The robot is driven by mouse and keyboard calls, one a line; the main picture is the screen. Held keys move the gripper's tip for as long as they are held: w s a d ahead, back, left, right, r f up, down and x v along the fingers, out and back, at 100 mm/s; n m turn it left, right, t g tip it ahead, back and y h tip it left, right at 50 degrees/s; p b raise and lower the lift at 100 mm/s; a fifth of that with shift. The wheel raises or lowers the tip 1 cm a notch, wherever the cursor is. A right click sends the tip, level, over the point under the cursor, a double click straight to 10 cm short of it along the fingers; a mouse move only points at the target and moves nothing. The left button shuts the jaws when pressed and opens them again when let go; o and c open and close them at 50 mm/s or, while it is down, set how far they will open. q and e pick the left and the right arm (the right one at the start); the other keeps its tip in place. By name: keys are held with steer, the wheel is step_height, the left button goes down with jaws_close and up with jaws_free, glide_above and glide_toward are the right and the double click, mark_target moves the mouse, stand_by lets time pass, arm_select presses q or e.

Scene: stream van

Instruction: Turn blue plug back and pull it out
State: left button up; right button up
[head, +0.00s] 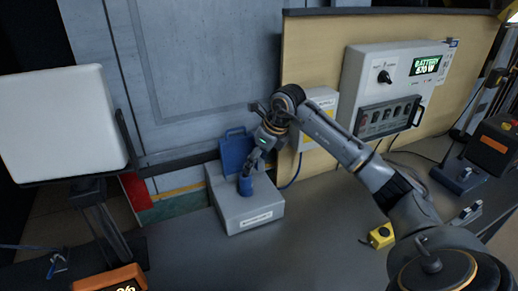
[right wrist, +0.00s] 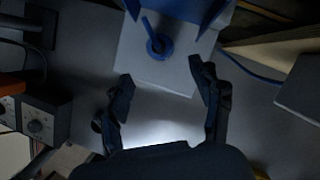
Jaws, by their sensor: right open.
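The blue plug (head: 245,186) stands upright on top of a grey box (head: 245,217) with a label on its front. A raised blue flap (head: 236,150) stands behind it. In the right wrist view, the plug (right wrist: 158,46) shows a round body with a bar-like part, on the pale box top (right wrist: 180,73). My right gripper (head: 257,160) is just above and behind the plug in the head view. Its two fingers (right wrist: 165,92) are spread and empty, with the plug beyond their tips. Whether they touch it is not clear in the head view. My left gripper is not in view.
A blue cable (head: 292,178) runs from behind the box to the wall. A battery panel (head: 395,85) hangs on the wooden wall at right. A yellow block (head: 381,236) lies on the counter. A white screen (head: 62,122) stands at left. The counter in front of the box is clear.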

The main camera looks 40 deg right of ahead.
mark_target(247, 176)
steer(key=p+x, duration=0.1)
steer(key=x, duration=0.4)
steer(key=shift+w+f, duration=0.15)
steer(key=shift+f, duration=0.05)
steer(key=x, duration=0.3)
steer(key=shift+f+p, duration=0.25)
steer(key=shift+p, duration=0.1)
steer(key=shift+w+a+f, duration=0.1)
steer(key=shift+w+f, duration=0.15)
steer(key=shift+f, duration=0.25)
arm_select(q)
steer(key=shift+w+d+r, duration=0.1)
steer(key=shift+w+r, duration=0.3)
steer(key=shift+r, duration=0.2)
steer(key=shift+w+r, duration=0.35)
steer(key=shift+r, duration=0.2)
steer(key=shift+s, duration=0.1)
arm_select(e)
steer(key=shift+c, duration=1.3)
jaws_close()
steer(key=shift+r+m+h+p, duration=0.15)
steer(key=shift+m+h+p, duration=0.15)
steer(key=shift+m+p, duration=0.25)
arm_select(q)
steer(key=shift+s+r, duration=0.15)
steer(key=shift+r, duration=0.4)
arm_select(e)
steer(key=shift+m+h, duration=0.3)
steer(key=shift+m, duration=0.75)
